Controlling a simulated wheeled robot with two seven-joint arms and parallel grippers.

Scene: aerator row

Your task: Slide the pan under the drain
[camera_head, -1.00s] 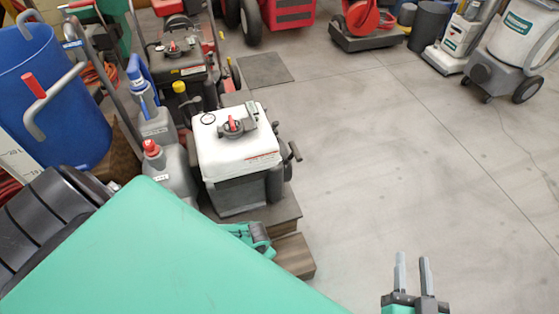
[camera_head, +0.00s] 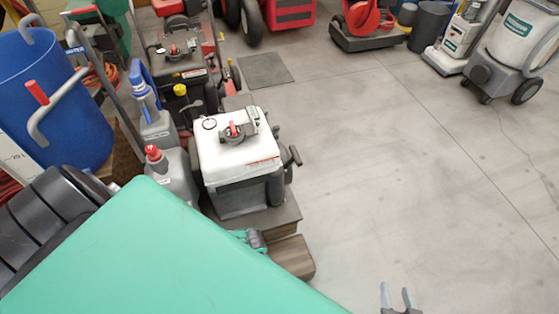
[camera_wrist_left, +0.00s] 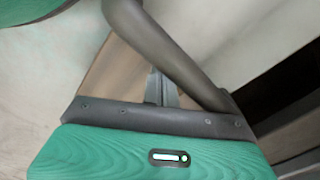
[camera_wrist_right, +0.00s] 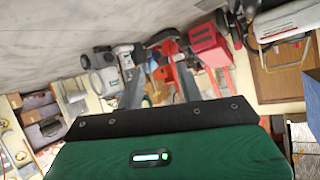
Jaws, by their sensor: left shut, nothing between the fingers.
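No pan and no drain can be made out in any view. An engine with a white top (camera_head: 237,150) and a red-marked cap stands on a brown wooden block (camera_head: 290,258). My left gripper is mostly hidden in the head view behind my green arm, near the block. In the left wrist view its fingers (camera_wrist_left: 161,88) are shut and empty, with a dark bar crossing beside them and a brown surface behind. My right gripper (camera_head: 398,299) is at the bottom edge of the head view, over bare floor. Its fingers are apart and empty, also in the right wrist view (camera_wrist_right: 160,92).
Grey jugs (camera_head: 170,172) and a blue barrel (camera_head: 55,105) crowd the left. Another engine machine (camera_head: 182,70) stands behind the white-topped one. Floor machines (camera_head: 510,55) line the back right. The grey floor (camera_head: 400,170) at centre and right is clear.

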